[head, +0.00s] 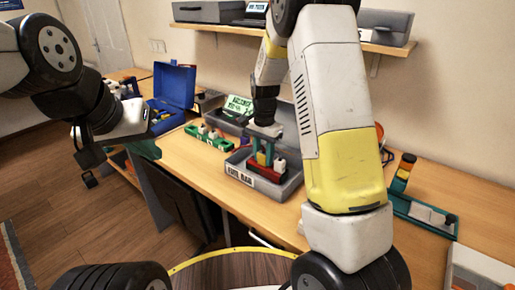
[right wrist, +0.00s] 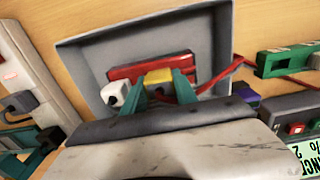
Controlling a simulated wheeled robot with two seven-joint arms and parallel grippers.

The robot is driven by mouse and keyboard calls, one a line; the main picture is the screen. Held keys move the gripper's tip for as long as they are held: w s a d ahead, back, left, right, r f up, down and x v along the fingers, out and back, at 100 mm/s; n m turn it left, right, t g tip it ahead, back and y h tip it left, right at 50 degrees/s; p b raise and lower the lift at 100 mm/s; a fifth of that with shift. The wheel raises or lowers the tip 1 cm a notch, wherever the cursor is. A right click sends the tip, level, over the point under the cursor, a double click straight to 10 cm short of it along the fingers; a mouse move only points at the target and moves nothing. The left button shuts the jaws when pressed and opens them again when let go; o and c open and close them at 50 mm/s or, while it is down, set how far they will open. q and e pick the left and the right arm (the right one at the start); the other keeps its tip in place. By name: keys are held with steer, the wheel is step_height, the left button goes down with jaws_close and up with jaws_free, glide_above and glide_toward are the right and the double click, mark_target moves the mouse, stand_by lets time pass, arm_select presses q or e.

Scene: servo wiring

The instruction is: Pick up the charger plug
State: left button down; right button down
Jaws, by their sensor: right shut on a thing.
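My right gripper (head: 264,154) reaches down over a grey tray (head: 238,166) with a white label on its front. Its green fingers are shut on a yellow plug (right wrist: 158,77), which sits between the fingertips in the right wrist view. A red power strip (right wrist: 125,72) lies in the tray behind the plug; whether the plug is still seated in it I cannot tell. A white plug (right wrist: 114,95) stands just left of the fingers. I cannot tell for sure which is the charger plug. My left gripper (head: 126,119) is away at the left; its jaws are not clear.
A blue open box (head: 174,84) and a green strip with plugs (head: 208,137) stand left of the tray. A teal tray (head: 425,214) lies on the right. A shelf (head: 300,37) runs above the back of the table. Bare tabletop (head: 181,150) shows at the front left.

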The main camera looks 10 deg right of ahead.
mark_target(263, 152)
steer(key=shift+r, duration=0.1)
steer(key=shift+r, duration=0.6)
step_height(263, 152, up, 2)
steer(key=shift+s+r, duration=0.1)
steer(key=shift+r, duration=0.15)
steer(key=s+a+r, duration=0.1)
steer(key=s+a, duration=0.1)
steer(key=s, duration=1.3)
steer(key=shift+s+a, duration=0.15)
steer(key=shift+s, duration=0.2)
